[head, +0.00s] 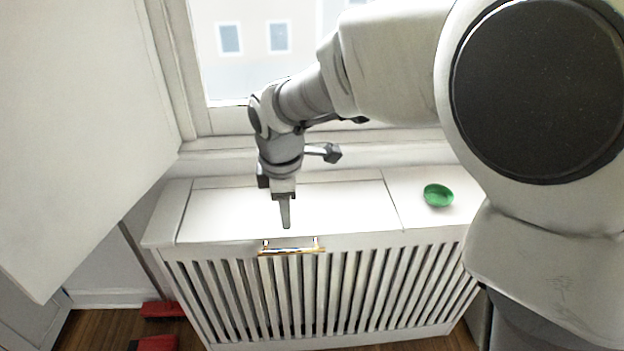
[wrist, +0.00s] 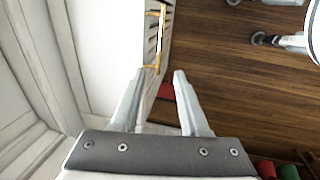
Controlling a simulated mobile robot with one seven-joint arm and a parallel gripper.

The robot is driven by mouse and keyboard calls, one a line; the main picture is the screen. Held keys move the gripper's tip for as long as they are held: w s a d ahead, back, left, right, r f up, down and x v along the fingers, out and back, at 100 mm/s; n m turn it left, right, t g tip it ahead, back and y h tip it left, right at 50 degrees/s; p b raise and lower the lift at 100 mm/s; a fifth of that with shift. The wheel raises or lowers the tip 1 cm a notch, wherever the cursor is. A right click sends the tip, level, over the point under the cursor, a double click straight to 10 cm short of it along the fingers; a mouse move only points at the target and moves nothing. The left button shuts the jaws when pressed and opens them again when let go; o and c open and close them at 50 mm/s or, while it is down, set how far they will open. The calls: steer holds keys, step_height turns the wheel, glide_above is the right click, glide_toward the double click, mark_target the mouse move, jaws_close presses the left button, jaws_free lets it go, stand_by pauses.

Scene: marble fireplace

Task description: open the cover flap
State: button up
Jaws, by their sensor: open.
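The cover flap (head: 235,207) is a white panel in the top of a white slatted radiator cover, lying flat and closed below the window. A gold bar handle (head: 291,250) sits at its front edge. My gripper (head: 286,224) points down over the front part of the flap, just behind the handle in the head view. In the wrist view the gripper (wrist: 160,76) has its two fingers apart with nothing between them. There the handle (wrist: 161,38) shows beyond the fingertips, beside the white flap (wrist: 103,40). I see no contact between fingers and handle.
A green bowl (head: 438,195) stands on the fixed right part of the top. A white panel (head: 75,130) juts in at the left. Red objects (head: 160,310) lie on the wooden floor (wrist: 235,60) at lower left. The window (head: 265,45) is behind.

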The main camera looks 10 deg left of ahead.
mark_target(290, 251)
steer(key=w+f+b, duration=0.1)
steer(key=f, duration=0.4)
steer(key=w+f+b, duration=0.1)
steer(key=f+b, duration=0.1)
steer(key=f, duration=0.3)
steer(key=w+f+b, duration=0.1)
steer(key=f, duration=0.4)
steer(key=shift+a, duration=0.35)
steer(key=shift+c, duration=0.2)
jaws_close()
stand_by(0.4)
